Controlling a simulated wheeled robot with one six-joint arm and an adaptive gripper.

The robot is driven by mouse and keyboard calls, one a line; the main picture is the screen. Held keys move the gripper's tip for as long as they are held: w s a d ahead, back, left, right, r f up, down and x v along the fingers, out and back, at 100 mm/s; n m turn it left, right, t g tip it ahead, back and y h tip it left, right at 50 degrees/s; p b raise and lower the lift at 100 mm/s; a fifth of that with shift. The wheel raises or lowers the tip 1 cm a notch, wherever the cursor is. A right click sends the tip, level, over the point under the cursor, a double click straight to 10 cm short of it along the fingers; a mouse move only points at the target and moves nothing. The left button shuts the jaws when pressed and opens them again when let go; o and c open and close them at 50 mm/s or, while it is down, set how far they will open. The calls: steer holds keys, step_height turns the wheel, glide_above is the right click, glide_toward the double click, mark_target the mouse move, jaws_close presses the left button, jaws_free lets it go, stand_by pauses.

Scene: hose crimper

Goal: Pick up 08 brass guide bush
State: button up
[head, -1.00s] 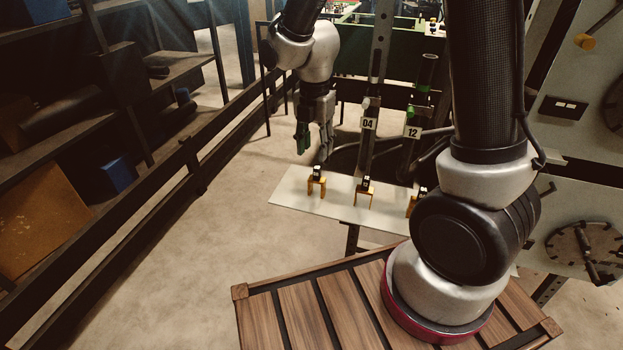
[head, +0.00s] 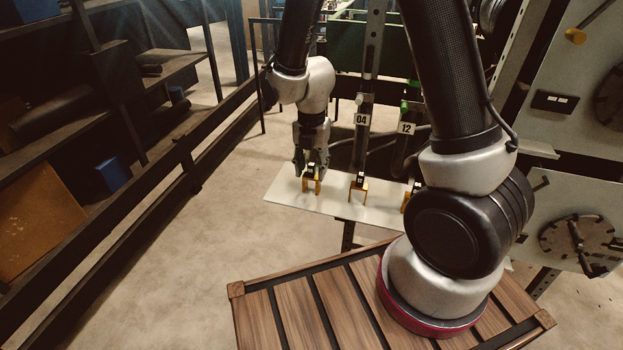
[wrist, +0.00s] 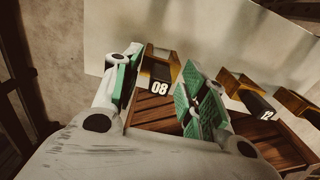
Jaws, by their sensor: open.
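The piece marked 08 (wrist: 160,76) is a dark block with a white number, seated at a brass-coloured, fork-shaped holder (wrist: 148,66) on a pale shelf. In the head view, the leftmost brass-coloured holder (head: 311,187) stands near the shelf's left end, with a small dark top. My gripper (wrist: 160,82) is open, its green-padded fingers on either side of the 08 piece in the wrist view. I cannot tell whether either pad touches it. In the head view my gripper (head: 311,168) is right at the leftmost holder and partly hides it.
A second holder with a dark piece marked 12 (wrist: 262,107) stands close to the right finger. The pale shelf (head: 335,207) has bare room in front. Tags 04 (head: 361,119) and 12 (head: 406,128) hang behind it. A slatted wooden crate top (head: 300,308) lies nearer.

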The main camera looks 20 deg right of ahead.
jaws_close()
steer(key=shift+r, duration=0.1)
